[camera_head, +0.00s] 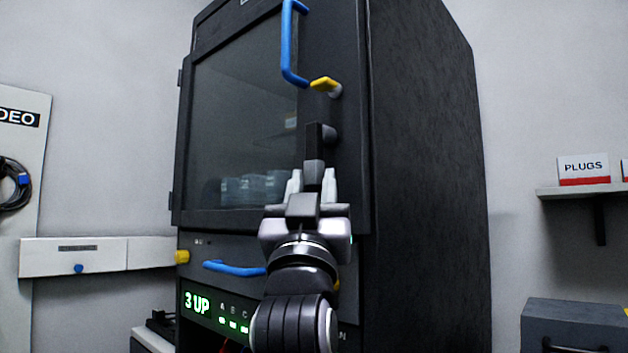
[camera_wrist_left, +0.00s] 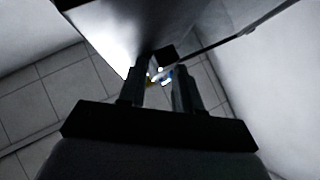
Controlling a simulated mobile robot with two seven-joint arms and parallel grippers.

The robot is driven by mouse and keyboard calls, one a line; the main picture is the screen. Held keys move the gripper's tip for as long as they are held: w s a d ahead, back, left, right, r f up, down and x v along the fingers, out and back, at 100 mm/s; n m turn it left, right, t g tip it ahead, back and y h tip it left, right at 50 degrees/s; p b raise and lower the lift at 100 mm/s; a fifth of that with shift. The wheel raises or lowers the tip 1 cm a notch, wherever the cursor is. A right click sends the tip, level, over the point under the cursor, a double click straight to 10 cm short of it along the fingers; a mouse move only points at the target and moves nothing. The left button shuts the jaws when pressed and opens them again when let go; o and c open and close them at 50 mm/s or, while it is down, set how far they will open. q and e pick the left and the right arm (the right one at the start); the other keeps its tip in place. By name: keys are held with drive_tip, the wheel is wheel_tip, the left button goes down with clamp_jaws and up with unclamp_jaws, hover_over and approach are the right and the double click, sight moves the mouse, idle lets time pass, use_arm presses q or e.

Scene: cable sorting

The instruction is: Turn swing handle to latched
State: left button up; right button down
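The swing handle (camera_head: 314,139) is a black bar on the frame right of the cabinet's glass door. It hangs about upright from a round grey pivot (camera_head: 331,134), and its lower end is at my left gripper. My left gripper (camera_head: 312,178) comes up from below, with its two pale fingers apart, one on each side of that lower end. It looks open, with no clear grip on the bar. In the left wrist view, the left gripper (camera_wrist_left: 158,85) also shows a gap between its fingers, and a dark block (camera_wrist_left: 166,53) lies by the fingertips. My right gripper is out of view.
The black cabinet (camera_head: 425,150) has a blue door handle (camera_head: 287,45) and a yellow lever (camera_head: 325,84) above the swing handle. A blue drawer handle (camera_head: 233,268) and a green-lit "3 UP" panel (camera_head: 197,302) are below. A shelf (camera_head: 590,191) is at right.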

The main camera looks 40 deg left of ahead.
use_arm(q)
drive_tip(key=v, duration=0.5)
drive_tip(key=shift+d+f, duration=0.1)
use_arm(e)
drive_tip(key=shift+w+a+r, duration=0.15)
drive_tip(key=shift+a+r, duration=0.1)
